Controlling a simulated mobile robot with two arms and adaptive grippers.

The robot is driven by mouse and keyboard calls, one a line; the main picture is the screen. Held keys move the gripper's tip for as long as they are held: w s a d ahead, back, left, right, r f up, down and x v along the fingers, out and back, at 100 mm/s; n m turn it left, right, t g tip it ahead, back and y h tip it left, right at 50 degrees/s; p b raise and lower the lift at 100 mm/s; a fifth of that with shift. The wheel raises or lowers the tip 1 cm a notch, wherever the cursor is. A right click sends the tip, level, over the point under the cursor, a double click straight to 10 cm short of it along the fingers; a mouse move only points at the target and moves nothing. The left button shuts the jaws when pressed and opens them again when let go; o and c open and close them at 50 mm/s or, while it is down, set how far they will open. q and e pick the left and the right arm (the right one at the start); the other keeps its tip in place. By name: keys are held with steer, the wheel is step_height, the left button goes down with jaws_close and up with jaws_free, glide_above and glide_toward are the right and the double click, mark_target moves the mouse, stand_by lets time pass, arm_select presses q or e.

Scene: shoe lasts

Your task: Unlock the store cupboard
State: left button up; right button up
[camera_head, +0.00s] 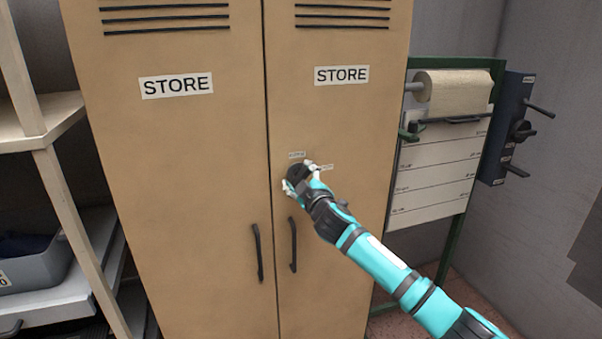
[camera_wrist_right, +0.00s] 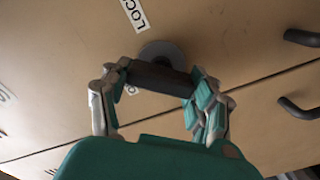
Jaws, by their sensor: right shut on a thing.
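The store cupboard (camera_head: 200,140) is tan, with two tall doors that are shut, each with a STORE label and a black pull handle near the middle seam. A dark lock knob (camera_head: 296,173) sits on the right door above its pull handle (camera_head: 293,244). My right gripper (camera_head: 299,182) is at the knob. In the right wrist view the knob is a dark bar (camera_wrist_right: 160,78) on a round grey plate, and the fingers of my right gripper (camera_wrist_right: 157,88) are shut on its ends. A label beginning LOC (camera_wrist_right: 133,14) is beside it, partly cut off. My left gripper is not in view.
A pale shelf unit (camera_head: 50,140) with a grey bin (camera_head: 40,268) stands at the left. At the right are a green stand (camera_head: 455,62) with a paper roll (camera_head: 455,92) and a dark wall panel (camera_head: 500,125) with protruding handles.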

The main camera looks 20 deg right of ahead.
steer(key=n+p, duration=0.1)
steer(key=n, duration=0.3)
steer(key=shift+a+n+p, duration=0.1)
steer(key=shift+n+p, duration=0.2)
steer(key=shift+p, duration=0.1)
steer(key=shift+n+p, duration=0.65)
steer(key=shift+n, duration=0.95)
steer(key=shift+f+n, duration=0.15)
steer(key=shift+n, duration=0.15)
steer(key=o, duration=1.2)
steer(key=shift+c, duration=0.2)
steer(key=shift+s, duration=0.15)
steer(key=s, duration=1.1)
steer(key=shift+s, duration=0.4)
steer(key=shift+d, duration=0.2)
